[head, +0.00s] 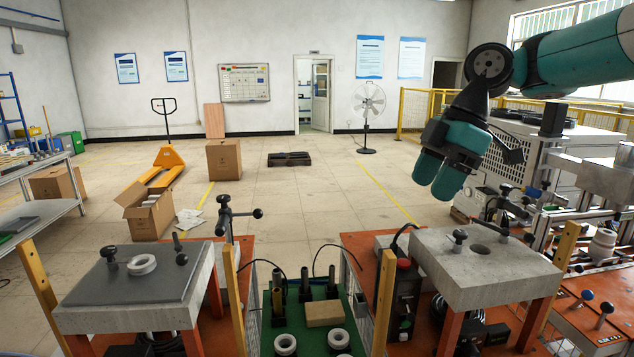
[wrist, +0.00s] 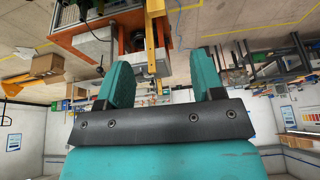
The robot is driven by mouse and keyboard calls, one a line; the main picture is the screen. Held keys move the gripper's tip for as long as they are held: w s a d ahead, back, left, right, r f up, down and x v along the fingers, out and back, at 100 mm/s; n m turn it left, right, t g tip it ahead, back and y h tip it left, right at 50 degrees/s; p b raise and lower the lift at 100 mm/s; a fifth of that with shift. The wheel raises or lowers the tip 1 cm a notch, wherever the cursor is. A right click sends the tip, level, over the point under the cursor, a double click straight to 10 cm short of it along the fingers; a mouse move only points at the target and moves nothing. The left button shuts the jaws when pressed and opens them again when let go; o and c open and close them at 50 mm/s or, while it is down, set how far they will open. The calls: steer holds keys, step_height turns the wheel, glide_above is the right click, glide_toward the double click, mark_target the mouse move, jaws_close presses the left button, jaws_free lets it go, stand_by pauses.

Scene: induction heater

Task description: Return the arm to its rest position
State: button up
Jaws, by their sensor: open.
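My gripper (head: 438,178) hangs in the air at the upper right of the head view, above the right-hand grey workbench (head: 455,284). My teal arm comes in from the right edge and bends down to it. In the wrist view my gripper (wrist: 163,82) has its two teal fingers wide apart with nothing between them. It touches nothing that I can see.
A left bench (head: 130,290) bears a white ring (head: 142,264). A green tray (head: 318,335) with rings and dark posts stands between the benches. A grey machine (head: 510,160) stands behind my gripper at right.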

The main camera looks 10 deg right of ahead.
steer(key=s+a+f+m+b, duration=0.1)
steer(key=s+a+f+m, duration=0.3)
steer(key=s+a, duration=0.55)
steer(key=s+f+m, duration=0.3)
steer(key=s+f, duration=0.1)
steer(key=s, duration=0.3)
steer(key=s+f+m+b, duration=0.1)
steer(key=s+f+m, duration=0.2)
steer(key=s, duration=0.4)
steer(key=shift+s+a+f+m, duration=0.3)
steer(key=shift+s+a+f, duration=0.05)
steer(key=shift+a+f, duration=0.1)
steer(key=shift+r, duration=0.1)
